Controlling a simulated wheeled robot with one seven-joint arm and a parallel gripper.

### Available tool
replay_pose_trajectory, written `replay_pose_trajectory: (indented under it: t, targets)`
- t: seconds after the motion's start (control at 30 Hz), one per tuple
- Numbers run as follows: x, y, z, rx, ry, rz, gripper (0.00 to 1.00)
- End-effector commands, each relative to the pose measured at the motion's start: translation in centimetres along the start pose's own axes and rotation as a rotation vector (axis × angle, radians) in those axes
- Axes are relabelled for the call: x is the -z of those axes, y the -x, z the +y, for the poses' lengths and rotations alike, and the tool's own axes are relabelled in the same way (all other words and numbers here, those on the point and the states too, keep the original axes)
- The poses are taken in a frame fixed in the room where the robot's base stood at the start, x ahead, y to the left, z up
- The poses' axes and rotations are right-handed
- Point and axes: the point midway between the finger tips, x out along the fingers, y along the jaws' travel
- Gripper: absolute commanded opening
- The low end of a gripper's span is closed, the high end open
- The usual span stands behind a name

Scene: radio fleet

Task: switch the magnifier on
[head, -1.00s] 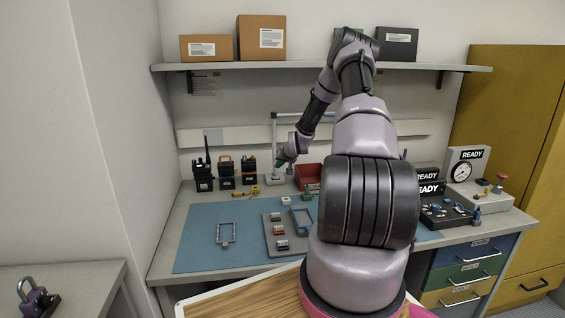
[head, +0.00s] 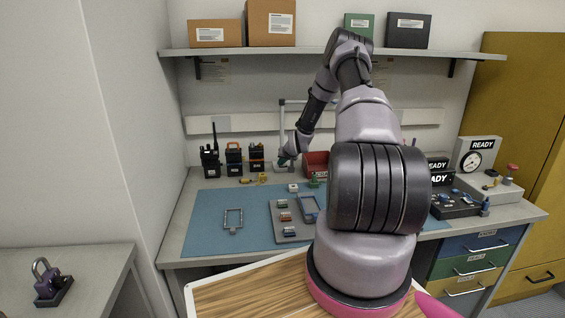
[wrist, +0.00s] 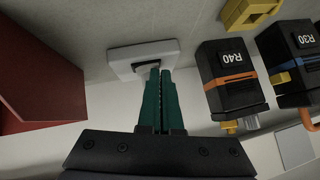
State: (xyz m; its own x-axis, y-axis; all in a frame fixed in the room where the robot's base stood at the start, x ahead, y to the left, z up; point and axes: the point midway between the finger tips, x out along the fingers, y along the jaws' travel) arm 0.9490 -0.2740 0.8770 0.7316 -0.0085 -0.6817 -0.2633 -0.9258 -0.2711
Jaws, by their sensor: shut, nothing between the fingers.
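The magnifier (head: 282,118) stands at the back of the bench, with a pale upright post and a top arm running right behind my arm. Its lens head is hidden in the head view. In the wrist view its pale base (wrist: 126,62) lies ahead, with a dark slot-like switch (wrist: 152,66) on it. My gripper (wrist: 160,72) has green fingers pressed together and empty. The fingertips overlap the near edge of the switch in the picture; I cannot tell if they touch it. My gripper (head: 284,161) is small at the base in the head view.
Radios (head: 233,158) stand left of the magnifier; two labelled R40 (wrist: 235,80) and R30 (wrist: 296,65) are close right in the wrist view. A red bin (wrist: 45,70) is close left. A yellow part (wrist: 248,12) lies beyond. The blue mat (head: 205,225) has free room.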

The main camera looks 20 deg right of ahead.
Motion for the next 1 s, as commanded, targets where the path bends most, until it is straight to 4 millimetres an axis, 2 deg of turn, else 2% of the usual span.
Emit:
replay_pose_trajectory:
  t: [0.6, 1.0]
  targets:
    - [0.4, 0.5, 1.8, -0.002, -0.004, 0.000, 0.00]
    - [0.9, 0.7, 1.5, -0.001, -0.001, 0.001, 0.00]
